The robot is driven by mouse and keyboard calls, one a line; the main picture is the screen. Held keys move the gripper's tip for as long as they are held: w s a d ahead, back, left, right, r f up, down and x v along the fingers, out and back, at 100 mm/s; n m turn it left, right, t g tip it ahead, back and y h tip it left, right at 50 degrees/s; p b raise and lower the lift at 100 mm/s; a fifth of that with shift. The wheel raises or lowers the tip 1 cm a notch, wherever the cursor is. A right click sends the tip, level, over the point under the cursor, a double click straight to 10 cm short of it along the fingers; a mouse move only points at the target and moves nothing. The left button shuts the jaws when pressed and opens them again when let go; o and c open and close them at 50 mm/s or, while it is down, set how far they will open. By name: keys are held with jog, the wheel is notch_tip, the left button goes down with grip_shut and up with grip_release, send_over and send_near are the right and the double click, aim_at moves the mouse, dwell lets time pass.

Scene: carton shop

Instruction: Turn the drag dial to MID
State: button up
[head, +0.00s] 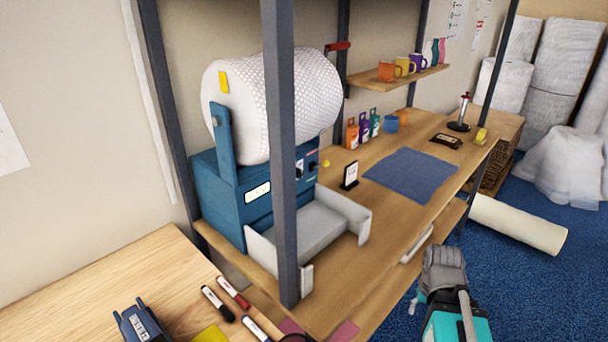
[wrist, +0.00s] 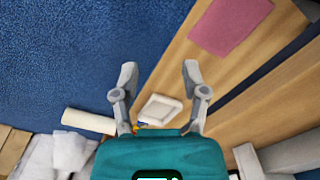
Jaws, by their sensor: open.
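A blue dispenser machine (head: 222,205) with a large white bubble-wrap roll (head: 262,105) stands on the wooden bench in the head view. Its right-hand face carries a small dark knob (head: 299,169), which looks like the drag dial; its setting and markings are too small to read. A dark upright post hides part of this face. My gripper (head: 444,262) is at the lower right of the head view, over the blue floor in front of the bench, well away from the machine. In the wrist view my gripper (wrist: 160,76) has its two fingers wide apart with nothing between them.
The post (head: 281,150) stands between the head camera and the machine. A grey tray (head: 325,222) sits before the machine. A blue mat (head: 411,175), small boxes and cups are farther along the bench. A white roll (head: 518,224) lies on the floor. Markers lie on the near table.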

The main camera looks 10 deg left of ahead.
jog(key=shift+o, duration=1.4)
jog(key=shift+w+a, duration=0.1)
jog(key=w+a+r+m+t+y, duration=0.1)
jog(key=w+a+r+m+y, duration=0.1)
jog(key=a, duration=0.4)
jog(key=w+a+r+m+t+y, duration=0.1)
jog(key=w+a+r+m+y, duration=0.1)
jog(key=w+a+m+y, duration=0.2)
jog(key=w+a+r+m+t+y, duration=0.1)
jog(key=w+a+r+m+y, duration=0.1)
jog(key=w+a, duration=0.3)
jog(key=shift+w+a+r+m+t+y, duration=0.1)
jog(key=shift+a+r+m+t+y, duration=0.15)
jog(key=shift+a+m, duration=0.3)
jog(key=shift+a+m+t+y, duration=0.15)
jog(key=shift+a+m+y, duration=0.2)
jog(key=shift+a, duration=0.4)
jog(key=w+a+r+m+t+y, duration=0.2)
jog(key=w+a+r+m+y, duration=0.15)
jog(key=a+r+m, duration=0.2)
jog(key=m+t+y, duration=0.3)
jog(key=m, duration=0.6)
send_near(302, 175)
jog(key=shift+v, duration=2.15)
jog(key=shift+s+a+r, duration=0.1)
jog(key=shift+a, duration=0.05)
jog(key=shift+x, duration=6.8)
